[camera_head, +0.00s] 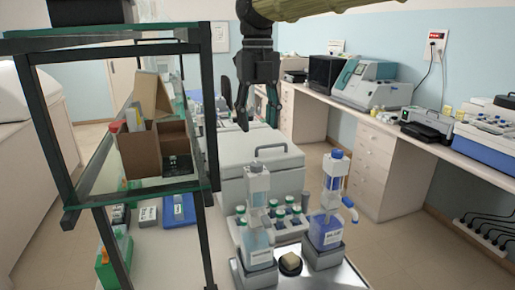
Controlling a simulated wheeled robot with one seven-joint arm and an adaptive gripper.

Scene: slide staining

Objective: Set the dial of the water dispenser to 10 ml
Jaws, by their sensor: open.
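Two bottle-top dispensers stand side by side at the front of the bench. The left dispenser (258,234) has a grey-white top and pale blue liquid. The right dispenser (328,222) has a blue cap, a blue spout and deeper blue liquid. Their labels are too small to read, so I cannot tell for sure which holds water. No dial marking or setting is legible. My gripper (258,122) hangs at the upper middle, fingers pointing down, open and empty. In the picture it is above the left dispenser, apart from both.
A glass-shelved rack (205,110) with dark posts stands at left, holding a brown box (139,153). A large grey-white box-shaped unit (262,165) and several green-capped bottles are behind the dispensers. A small round jar (290,264) sits between the dispensers' bases. Floor at right is clear.

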